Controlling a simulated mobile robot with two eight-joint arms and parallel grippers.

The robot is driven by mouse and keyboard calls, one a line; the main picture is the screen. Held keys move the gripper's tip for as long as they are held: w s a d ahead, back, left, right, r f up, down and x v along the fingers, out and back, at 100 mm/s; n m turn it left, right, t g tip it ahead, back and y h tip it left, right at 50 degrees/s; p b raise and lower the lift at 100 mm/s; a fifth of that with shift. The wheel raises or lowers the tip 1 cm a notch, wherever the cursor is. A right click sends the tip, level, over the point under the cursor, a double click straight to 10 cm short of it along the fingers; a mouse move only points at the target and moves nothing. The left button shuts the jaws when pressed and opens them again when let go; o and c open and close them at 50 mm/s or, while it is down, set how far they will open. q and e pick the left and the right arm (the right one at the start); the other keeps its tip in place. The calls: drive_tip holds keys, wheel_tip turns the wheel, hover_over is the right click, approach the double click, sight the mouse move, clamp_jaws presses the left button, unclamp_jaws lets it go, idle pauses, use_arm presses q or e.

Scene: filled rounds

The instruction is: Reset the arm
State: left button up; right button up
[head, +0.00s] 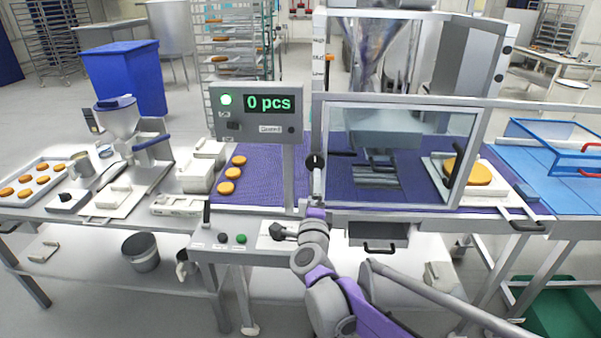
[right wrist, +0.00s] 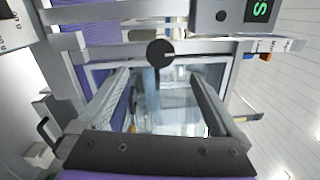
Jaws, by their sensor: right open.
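My right arm reaches up from the bottom of the head view, with its gripper (head: 316,188) at the left post of the clear guard door. In the right wrist view the right gripper (right wrist: 159,74) is open, its two fingers apart and empty. A round black knob (head: 315,161) is just above the gripper in the head view. In the right wrist view this knob (right wrist: 160,53) shows between and slightly beyond the fingertips; I cannot tell whether they touch it. The clear guard door (head: 400,120) stands in front of the machine. My left gripper is not in view.
A control box (head: 257,112) reads "0 pcs" with a green light lit. Several orange rounds (head: 231,174) lie on the purple belt (head: 262,165). A white tray (head: 500,185) with a larger orange round is at right. A button panel (head: 240,250) is left of my arm.

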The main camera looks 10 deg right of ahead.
drive_tip(key=s+a+f+n+g+y, duration=0.2)
drive_tip(key=s+a+n+y, duration=0.15)
drive_tip(key=s+n, duration=0.3)
drive_tip(key=s+a+f+n+g+y, duration=0.1)
drive_tip(key=s+a+f+n+y, duration=0.1)
drive_tip(key=s+n+y, duration=0.4)
drive_tip(key=s+d+f+n+g+h, duration=0.2)
drive_tip(key=s+d+f+n+g, duration=0.1)
drive_tip(key=s+f, duration=0.5)
drive_tip(key=s+d+f+n+g+h, duration=0.2)
drive_tip(key=s+f+n+g, duration=0.4)
drive_tip(key=s, duration=0.9)
wheel_tip(320, 180, down, 2)
drive_tip(key=shift+d+f+n+g+h+p, duration=0.15)
drive_tip(key=shift+d+n+g+h+p, duration=0.15)
drive_tip(key=shift+d+n+h+p, duration=0.15)
drive_tip(key=shift+c, duration=0.2)
